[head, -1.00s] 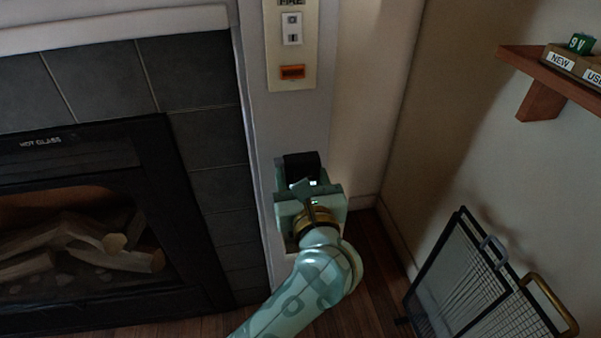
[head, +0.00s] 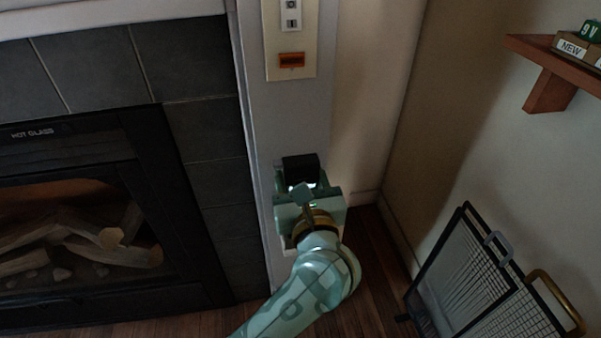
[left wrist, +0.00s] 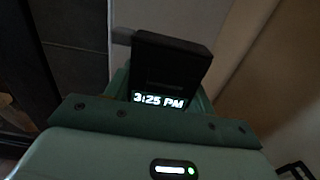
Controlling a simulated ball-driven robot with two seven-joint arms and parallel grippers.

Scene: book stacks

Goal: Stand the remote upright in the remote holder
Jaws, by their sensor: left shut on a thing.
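The remote (head: 300,168) is a black block with a lit display in my left gripper (head: 308,190), in front of the pale wall strip. In the left wrist view the remote (left wrist: 172,62) stands up between the fingers (left wrist: 160,98), tilted a little, and its display reads 3:25 PM. My left gripper is shut on it. I cannot clearly make out the remote holder; a small grey piece (left wrist: 122,36) shows just behind the remote, at its left, and may be part of it. My right gripper is in neither view.
A wall panel (head: 290,40) with switches and an orange label is above the gripper. The fireplace (head: 80,220) is at left. A wooden shelf (head: 550,85) and a mesh screen (head: 480,280) are at right. Wood floor shows below.

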